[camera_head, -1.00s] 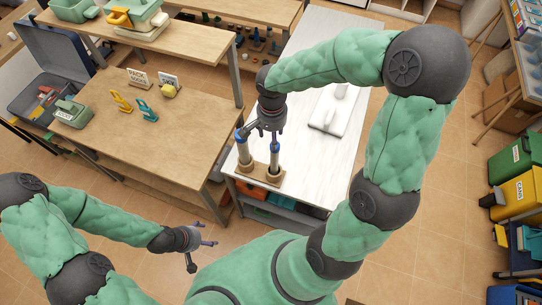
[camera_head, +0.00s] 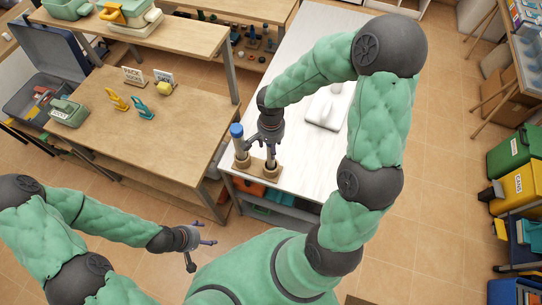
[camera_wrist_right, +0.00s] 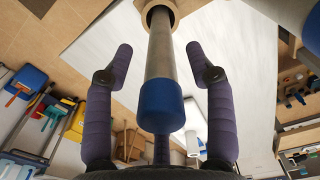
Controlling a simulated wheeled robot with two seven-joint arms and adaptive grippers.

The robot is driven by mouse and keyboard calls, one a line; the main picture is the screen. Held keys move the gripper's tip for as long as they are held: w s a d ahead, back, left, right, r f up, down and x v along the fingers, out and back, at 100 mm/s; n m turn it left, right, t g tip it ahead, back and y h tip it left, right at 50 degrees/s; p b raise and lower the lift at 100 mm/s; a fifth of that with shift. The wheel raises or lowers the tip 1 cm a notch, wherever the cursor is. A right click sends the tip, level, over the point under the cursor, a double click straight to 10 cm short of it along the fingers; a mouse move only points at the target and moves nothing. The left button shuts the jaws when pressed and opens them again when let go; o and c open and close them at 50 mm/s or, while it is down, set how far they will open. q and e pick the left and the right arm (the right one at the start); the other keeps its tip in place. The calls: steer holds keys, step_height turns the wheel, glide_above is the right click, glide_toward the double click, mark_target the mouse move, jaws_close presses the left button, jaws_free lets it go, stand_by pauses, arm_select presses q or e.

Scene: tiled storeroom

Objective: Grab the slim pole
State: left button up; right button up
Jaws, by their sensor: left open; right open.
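Two upright poles stand in a wooden holder (camera_head: 243,163) on the near end of the white table. The left pole (camera_head: 237,131) has a blue cap. The right pole (camera_head: 271,154) is partly hidden under my right gripper (camera_head: 268,140). In the right wrist view, a slim silver pole (camera_wrist_right: 161,55) with a blue end lies between the open fingers of that gripper (camera_wrist_right: 163,62), with gaps on both sides. Part of another blue end (camera_wrist_right: 312,30) shows at the right edge. My left gripper (camera_head: 208,242) is open and empty, low over the floor.
A white object (camera_head: 325,108) lies farther back on the white table (camera_head: 310,165). A wooden workbench (camera_head: 165,145) with signs, yellow and teal tools and a green box stands at left. Coloured bins (camera_head: 520,190) stand at far right. Tiled floor is clear between.

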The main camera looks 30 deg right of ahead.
jaws_close()
steer(key=shift+w, duration=0.1)
